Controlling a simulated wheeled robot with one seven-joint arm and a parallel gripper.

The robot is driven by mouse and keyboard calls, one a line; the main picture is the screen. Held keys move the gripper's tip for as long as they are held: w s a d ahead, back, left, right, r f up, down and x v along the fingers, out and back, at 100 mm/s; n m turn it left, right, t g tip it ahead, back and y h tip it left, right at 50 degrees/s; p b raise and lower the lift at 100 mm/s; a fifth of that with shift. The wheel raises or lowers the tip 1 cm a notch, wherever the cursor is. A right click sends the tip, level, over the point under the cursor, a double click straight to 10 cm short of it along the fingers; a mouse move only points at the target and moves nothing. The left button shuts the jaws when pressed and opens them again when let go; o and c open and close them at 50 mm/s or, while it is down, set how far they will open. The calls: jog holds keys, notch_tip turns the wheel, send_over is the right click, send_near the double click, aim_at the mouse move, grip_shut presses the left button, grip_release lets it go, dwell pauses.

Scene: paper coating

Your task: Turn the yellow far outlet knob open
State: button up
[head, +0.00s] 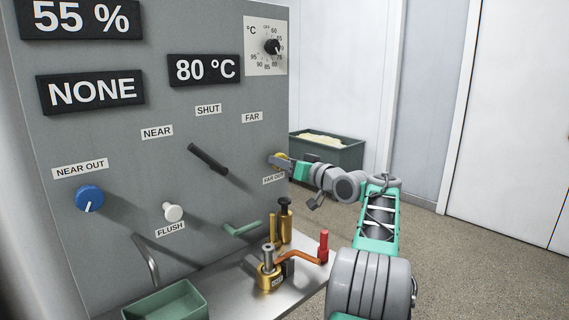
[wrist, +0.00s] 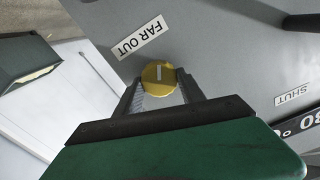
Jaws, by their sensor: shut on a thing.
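The yellow far outlet knob (wrist: 158,74) sits on the grey panel beside the FAR OUT label (wrist: 140,38). In the wrist view my gripper (wrist: 160,86) has one finger on each side of the knob and is shut on it. A pale pointer line shows on the knob's face. In the head view the knob (head: 281,156) is partly hidden by my gripper (head: 283,161), which reaches it from the right, above the FAR OUT label.
The black lever (head: 208,159) projects from the panel left of my gripper. The blue near outlet knob (head: 90,198) and white flush knob (head: 173,212) are farther left. Below are brass fittings (head: 267,274), a red-handled lever (head: 323,246) and a green tray (head: 168,303). A dark bin (head: 340,153) stands behind.

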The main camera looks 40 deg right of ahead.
jog(key=o, duration=1.4)
jog(key=shift+c, duration=0.2)
jog(key=s, duration=0.8)
jog(key=shift+w+d, duration=0.1)
